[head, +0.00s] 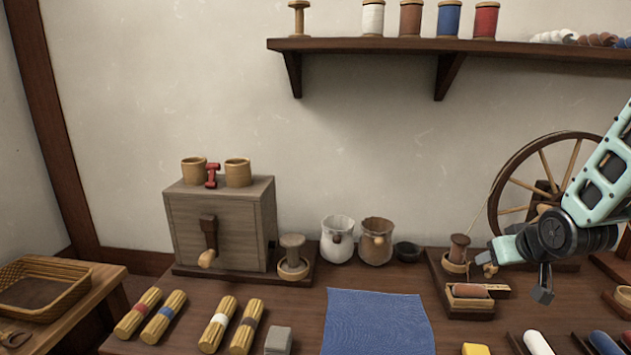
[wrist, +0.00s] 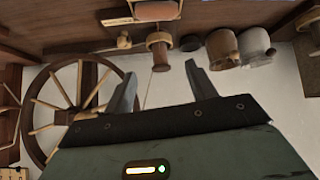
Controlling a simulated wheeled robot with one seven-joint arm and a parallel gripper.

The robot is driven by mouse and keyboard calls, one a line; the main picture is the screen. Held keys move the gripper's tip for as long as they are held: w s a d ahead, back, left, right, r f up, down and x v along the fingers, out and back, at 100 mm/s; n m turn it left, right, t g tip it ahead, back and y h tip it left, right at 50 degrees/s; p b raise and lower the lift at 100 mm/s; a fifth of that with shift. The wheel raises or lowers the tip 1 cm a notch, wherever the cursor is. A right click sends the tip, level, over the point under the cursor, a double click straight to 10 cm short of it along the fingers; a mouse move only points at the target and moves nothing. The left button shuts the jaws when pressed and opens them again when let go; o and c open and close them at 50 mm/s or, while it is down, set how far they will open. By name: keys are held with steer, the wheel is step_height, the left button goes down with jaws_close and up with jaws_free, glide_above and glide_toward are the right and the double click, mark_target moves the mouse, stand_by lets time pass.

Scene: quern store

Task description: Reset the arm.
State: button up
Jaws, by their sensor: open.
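My gripper (head: 515,270) is at the right of the head view, in front of the spinning wheel (head: 515,180) and above the table's right part. Its two fingers are spread apart, and the wrist view shows nothing between the fingertips (wrist: 160,78). A wooden spool (head: 459,252) stands in a round holder just left of my gripper; in the wrist view the spool (wrist: 160,50) lies beyond the fingers, apart from them. A small wooden tray with a reddish-brown roll (head: 468,291) lies below and left of my gripper.
A grey wooden box with a crank (head: 225,225), two jugs (head: 338,243), a blue cloth (head: 378,322) and several straw bundles (head: 219,324) occupy the table. A shelf (head: 400,46) with thread spools runs along the wall. The air above the middle of the table is clear.

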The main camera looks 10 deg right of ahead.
steer(key=s+a+r+n+g+y+p, duration=0.15)
steer(key=s+a+n+g, duration=0.25)
steer(key=s+a, duration=1.1)
steer(key=s+a+r+n+g+y, duration=0.15)
steer(key=s+a+n+g, duration=0.35)
steer(key=s+a, duration=0.9)
step_height(320, 180, up, 12)
steer(key=w+a+p, duration=0.2)
steer(key=p, duration=0.8)
steer(key=shift+w+f+m+h+p, duration=0.2)
steer(key=shift+m+h+p, duration=0.1)
steer(key=shift+h+p, duration=0.1)
